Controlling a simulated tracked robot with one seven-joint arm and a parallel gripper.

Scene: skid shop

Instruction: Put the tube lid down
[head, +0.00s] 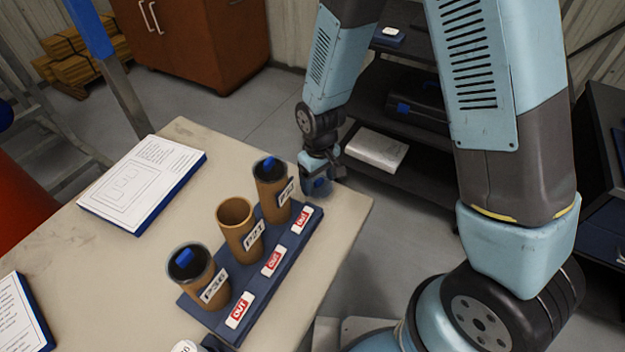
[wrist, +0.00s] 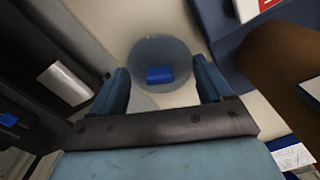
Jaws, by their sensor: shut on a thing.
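My gripper (head: 319,177) is at the table's right corner, beyond the tube rack (head: 225,316). In the wrist view my gripper (wrist: 163,92) is shut on the tube lid, a round dark grey disc (wrist: 160,55) with a blue grip. In the head view the lid (head: 317,189) is mostly hidden by the fingers. It is over the tabletop; I cannot tell whether it touches. The middle tube (head: 236,225), labelled P21, stands open in the rack. The left tube (head: 195,279) and right tube (head: 269,191) wear dark lids with blue grips.
The rack has red-and-white OUT tags (head: 272,262) along its front. The pale table (head: 120,255) holds a blue-edged document board (head: 143,185) and another at the lower left. Dark shelves (head: 420,145) stand behind the table.

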